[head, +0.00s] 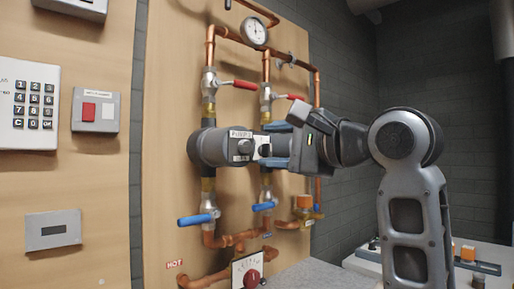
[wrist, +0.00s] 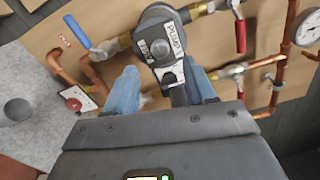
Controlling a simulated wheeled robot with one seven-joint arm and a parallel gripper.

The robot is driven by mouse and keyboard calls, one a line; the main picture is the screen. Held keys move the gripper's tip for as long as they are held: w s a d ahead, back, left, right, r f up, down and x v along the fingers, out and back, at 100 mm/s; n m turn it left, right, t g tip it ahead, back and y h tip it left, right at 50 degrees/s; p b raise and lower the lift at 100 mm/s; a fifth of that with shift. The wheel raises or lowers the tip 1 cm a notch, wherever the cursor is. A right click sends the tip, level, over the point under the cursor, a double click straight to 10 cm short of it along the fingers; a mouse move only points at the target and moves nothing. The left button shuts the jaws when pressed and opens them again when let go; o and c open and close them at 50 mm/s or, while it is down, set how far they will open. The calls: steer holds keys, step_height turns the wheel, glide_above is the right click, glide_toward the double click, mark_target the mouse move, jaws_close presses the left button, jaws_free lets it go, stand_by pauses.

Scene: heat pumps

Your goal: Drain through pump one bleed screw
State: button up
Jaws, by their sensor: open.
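Pump one (head: 212,147) is a dark grey cylinder on a copper pipe, with a "PUMP 1" label. In the wrist view its round face (wrist: 151,32) shows a round screw-like part (wrist: 160,47) in the middle, which looks like the bleed screw. A white-and-black box with a dark knob (wrist: 169,77) sits beside it on the pump. My gripper (head: 270,145) is open and empty, level with the pump. In the wrist view its blue fingers (wrist: 165,88) stand apart on both sides below the pump face. I cannot tell whether either finger touches the pump.
Red-handled valves (head: 238,84) and a gauge (head: 254,31) are above the pump. Blue-handled valves (head: 196,219) are below. A plate with a red knob (head: 251,278) stands low in front. A keypad (head: 30,107) is on the left panel. A bench (head: 460,254) stands at right.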

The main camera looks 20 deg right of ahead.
mark_target(247, 147)
steer(key=x, duration=0.6)
jaws_close()
stand_by(0.5)
